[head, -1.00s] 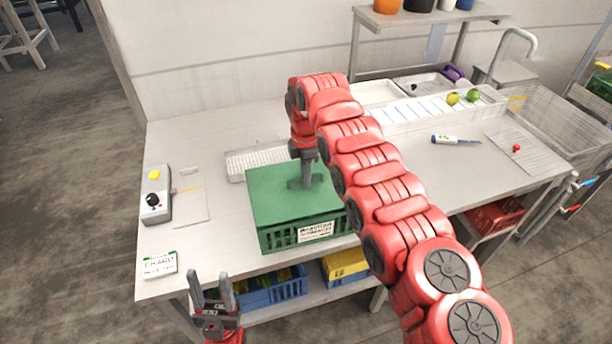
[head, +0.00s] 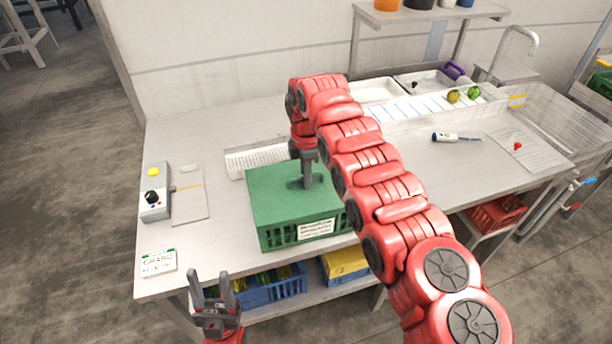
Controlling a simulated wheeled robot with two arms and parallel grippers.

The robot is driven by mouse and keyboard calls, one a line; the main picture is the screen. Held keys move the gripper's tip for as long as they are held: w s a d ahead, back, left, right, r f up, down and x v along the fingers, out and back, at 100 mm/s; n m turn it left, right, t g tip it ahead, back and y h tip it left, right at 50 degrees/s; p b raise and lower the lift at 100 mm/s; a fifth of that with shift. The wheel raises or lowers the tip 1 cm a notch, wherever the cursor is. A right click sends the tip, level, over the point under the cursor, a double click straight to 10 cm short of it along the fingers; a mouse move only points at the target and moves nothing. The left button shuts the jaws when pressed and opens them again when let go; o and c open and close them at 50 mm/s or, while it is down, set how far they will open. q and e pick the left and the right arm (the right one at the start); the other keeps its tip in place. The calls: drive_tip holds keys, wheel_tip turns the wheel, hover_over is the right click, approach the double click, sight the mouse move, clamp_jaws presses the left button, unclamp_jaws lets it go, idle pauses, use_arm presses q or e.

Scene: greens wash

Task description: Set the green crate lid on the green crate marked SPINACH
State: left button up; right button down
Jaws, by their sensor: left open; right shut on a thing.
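The green crate (head: 276,236) stands on the table with a white label (head: 316,229) on its front; the label's print is too blurred to read. The green lid (head: 272,192) lies flat over the crate's top, with no clear gap visible between them. My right gripper (head: 307,183) points down at the middle of the lid and is shut on its handle, which is mostly hidden by the fingers. My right arm covers the crate's right side. My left gripper (head: 214,287) is open and empty, in front of the table's front edge.
A white perforated tray (head: 250,160) lies just behind the crate. A thermometer-like pen (head: 456,138) lies at the right.

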drive_tip(key=c, duration=0.8)
unclamp_jaws()
drive_tip(key=shift+r, duration=0.5)
wheel_tip(320, 180, up, 5)
drive_tip(key=shift+a+f, duration=0.1)
drive_tip(key=shift+a, duration=0.05)
wheel_tip(320, 180, up, 12)
drive_tip(key=p, duration=1.1)
drive_tip(key=shift+f+p, duration=0.2)
drive_tip(key=shift+p, duration=0.1)
